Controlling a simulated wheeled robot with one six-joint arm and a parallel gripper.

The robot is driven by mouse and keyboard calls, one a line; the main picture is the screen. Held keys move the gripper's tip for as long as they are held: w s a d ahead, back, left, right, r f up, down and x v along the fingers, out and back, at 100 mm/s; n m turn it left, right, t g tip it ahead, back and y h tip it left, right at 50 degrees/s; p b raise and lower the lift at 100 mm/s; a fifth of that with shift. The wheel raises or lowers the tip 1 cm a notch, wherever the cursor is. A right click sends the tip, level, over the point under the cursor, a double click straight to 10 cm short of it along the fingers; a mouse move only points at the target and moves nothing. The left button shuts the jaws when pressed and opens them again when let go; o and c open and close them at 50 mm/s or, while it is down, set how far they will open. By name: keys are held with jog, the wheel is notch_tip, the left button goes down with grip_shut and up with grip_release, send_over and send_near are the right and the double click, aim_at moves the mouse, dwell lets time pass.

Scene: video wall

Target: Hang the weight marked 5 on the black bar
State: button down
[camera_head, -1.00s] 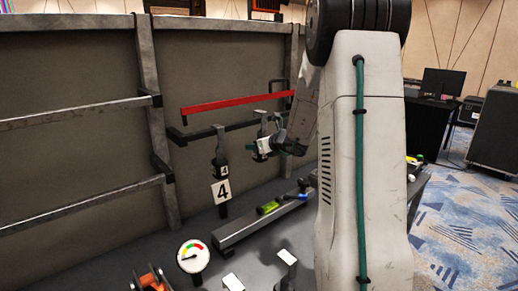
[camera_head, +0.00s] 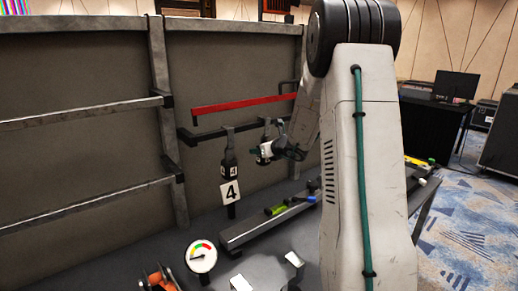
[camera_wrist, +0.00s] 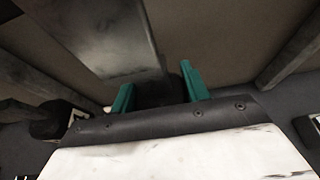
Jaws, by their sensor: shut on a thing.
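The black bar (camera_head: 203,135) runs along the wall panel under a red bar in the head view. A dark weight marked 4 (camera_head: 230,191) hangs from it by a grey hook. My gripper (camera_head: 272,151) is just right of that weight, below the bar. Its green fingers (camera_wrist: 160,92) are shut on a dark weight with a flat grey hook (camera_wrist: 110,40). The hook's top (camera_head: 267,126) shows at the bar's height; I cannot tell whether it rests on the bar. The held weight's number is hidden.
The red bar (camera_head: 243,104) lies just above the black bar. Below are a grey rail (camera_head: 250,229) with green and blue items, a round dial gauge (camera_head: 201,256) and an orange item (camera_head: 160,279). My arm hides the area to the right.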

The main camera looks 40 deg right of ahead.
dwell(0.3)
jog(key=c, duration=0.6)
grip_release()
jog(key=shift+c, duration=0.2)
jog(key=shift+f, duration=0.1)
jog(key=shift+s, duration=0.1)
jog(key=v, duration=0.7)
jog(key=shift+s+r, duration=0.25)
jog(key=shift+s, duration=0.1)
jog(key=shift+a, duration=0.1)
